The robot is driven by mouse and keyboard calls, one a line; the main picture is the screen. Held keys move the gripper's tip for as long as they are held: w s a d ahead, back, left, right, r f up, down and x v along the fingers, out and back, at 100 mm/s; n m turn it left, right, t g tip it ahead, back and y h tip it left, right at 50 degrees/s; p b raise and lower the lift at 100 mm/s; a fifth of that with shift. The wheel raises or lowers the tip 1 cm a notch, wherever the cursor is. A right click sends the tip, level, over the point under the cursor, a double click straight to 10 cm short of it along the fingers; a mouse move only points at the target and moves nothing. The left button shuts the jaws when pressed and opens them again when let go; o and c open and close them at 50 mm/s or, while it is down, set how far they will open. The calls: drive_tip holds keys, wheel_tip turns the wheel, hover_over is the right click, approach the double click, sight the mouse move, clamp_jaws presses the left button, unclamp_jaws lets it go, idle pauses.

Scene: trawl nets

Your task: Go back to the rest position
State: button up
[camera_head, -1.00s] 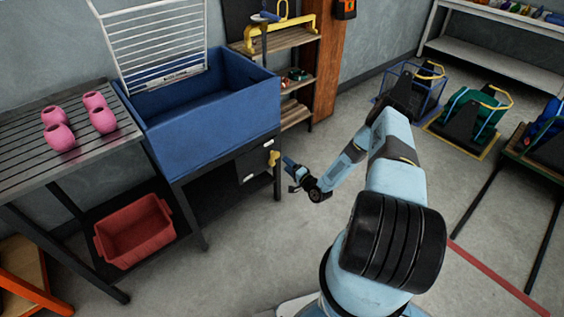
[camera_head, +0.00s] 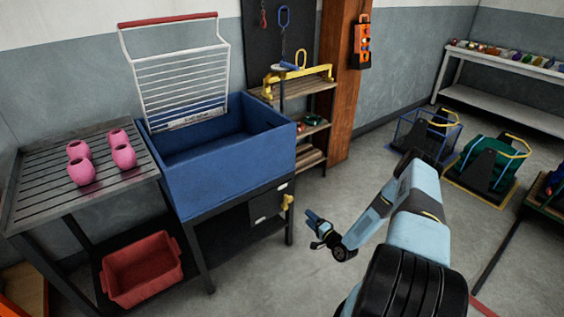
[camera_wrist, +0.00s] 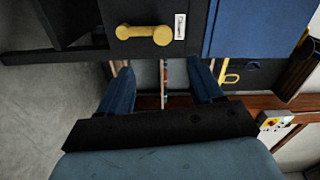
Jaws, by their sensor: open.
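My gripper (camera_head: 314,220) is at the end of my light-blue arm, in front of the blue tub's stand and to the right of its yellow handle (camera_head: 288,202). It is empty, and bare floor lies around it in the head view. In the wrist view my gripper (camera_wrist: 163,75) shows two blue fingers spread apart with nothing between them. The yellow handle (camera_wrist: 145,34) appears there beyond the fingers, on a dark panel (camera_wrist: 118,12). The gripper and the handle are apart.
A blue tub (camera_head: 230,185) with a raised white rack (camera_head: 180,75) stands left. Pink pots sit on a slatted table (camera_head: 40,190); a red crate (camera_head: 140,270) is below. Wooden shelves (camera_head: 310,90) stand behind. Floor right of the stand is free up to coloured frames (camera_head: 425,140).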

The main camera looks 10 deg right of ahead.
drive_tip(key=w+d+r+n+g+h, duration=0.1)
drive_tip(key=w+d+r+n+g, duration=0.15)
drive_tip(key=r, duration=0.45)
drive_tip(key=w+d+r+n+g+h, duration=0.1)
drive_tip(key=w+r+n, duration=0.1)
drive_tip(key=w+r, duration=0.35)
drive_tip(key=w+d+r+n+g+h, duration=0.1)
drive_tip(key=w+r+n+g, duration=0.15)
drive_tip(key=r, duration=0.55)
drive_tip(key=s+r+n+g+h, duration=0.1)
drive_tip(key=s+r+h, duration=0.15)
drive_tip(key=r, duration=1.05)
drive_tip(key=s+r+n+g+h, duration=0.1)
drive_tip(key=s+r+n+h, duration=0.15)
drive_tip(key=r, duration=1.05)
drive_tip(key=s+a+r+g+h, duration=0.1)
drive_tip(key=s+a+r, duration=0.1)
drive_tip(key=s+r, duration=0.6)
drive_tip(key=s+a+r, duration=0.3)
drive_tip(key=s+r, duration=0.6)
drive_tip(key=s+a+r+g, duration=0.1)
drive_tip(key=s+a+r, duration=0.1)
drive_tip(key=s, duration=1)
drive_tip(key=s+a+r+y, duration=0.1)
drive_tip(key=s+a+r, duration=0.2)
drive_tip(key=s, duration=1)
drive_tip(key=shift+s+a+n+g, duration=0.15)
drive_tip(key=shift+a+n+g, duration=0.2)
drive_tip(key=shift+a+g, duration=0.1)
